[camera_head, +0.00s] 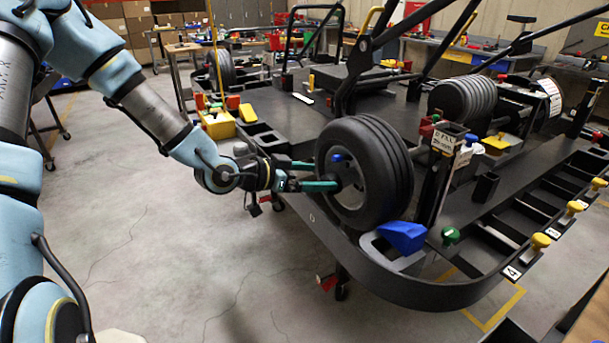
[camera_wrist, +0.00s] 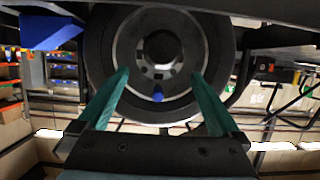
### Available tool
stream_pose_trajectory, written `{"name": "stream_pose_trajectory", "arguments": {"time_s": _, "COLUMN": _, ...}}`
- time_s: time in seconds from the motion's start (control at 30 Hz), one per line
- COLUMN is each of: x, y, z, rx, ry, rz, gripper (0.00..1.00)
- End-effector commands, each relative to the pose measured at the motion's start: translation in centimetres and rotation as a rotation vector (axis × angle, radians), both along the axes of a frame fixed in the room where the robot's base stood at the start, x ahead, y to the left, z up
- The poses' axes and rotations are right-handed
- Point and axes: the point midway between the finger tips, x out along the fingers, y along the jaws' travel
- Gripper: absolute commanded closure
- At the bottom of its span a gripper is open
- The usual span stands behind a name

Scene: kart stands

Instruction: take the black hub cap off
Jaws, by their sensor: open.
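The black hub cap (camera_wrist: 161,46) shows as a dark round centre in the grey rim of the black-tyred wheel (camera_wrist: 104,60) in the wrist view. In the head view the wheel (camera_head: 395,170) stands upright at the near left end of the kart frame, and the cap is mostly hidden behind my fingers. My gripper (camera_wrist: 160,76) has its green fingers apart, pointing at the rim, one on each side below the cap in the wrist view. Nothing is between the fingers. In the head view my gripper (camera_head: 322,176) reaches the wheel's face from the left. I cannot tell whether the fingertips touch it.
A blue knob (camera_head: 337,158) sits on the rim. A blue wedge-shaped block (camera_head: 402,236) lies beside the wheel's foot. A black upright post (camera_head: 440,175) stands right of the wheel. A yellow box (camera_head: 217,123) is behind my arm.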

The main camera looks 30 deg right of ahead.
Motion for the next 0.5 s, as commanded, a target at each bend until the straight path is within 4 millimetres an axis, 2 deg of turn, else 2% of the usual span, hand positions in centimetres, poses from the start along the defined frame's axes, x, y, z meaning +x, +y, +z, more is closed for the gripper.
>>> {"name": "stream_pose_trajectory", "arguments": {"time_s": 0.2, "x": -0.3, "y": -3.8, "z": -1.2, "rx": 0.002, "ry": 0.003, "rz": -0.001, "gripper": 0.00}}
{"name": "stream_pose_trajectory", "arguments": {"time_s": 0.5, "x": -0.4, "y": -6.9, "z": -2.5, "rx": 0.004, "ry": 0.001, "rz": 0.002, "gripper": 0.00}}
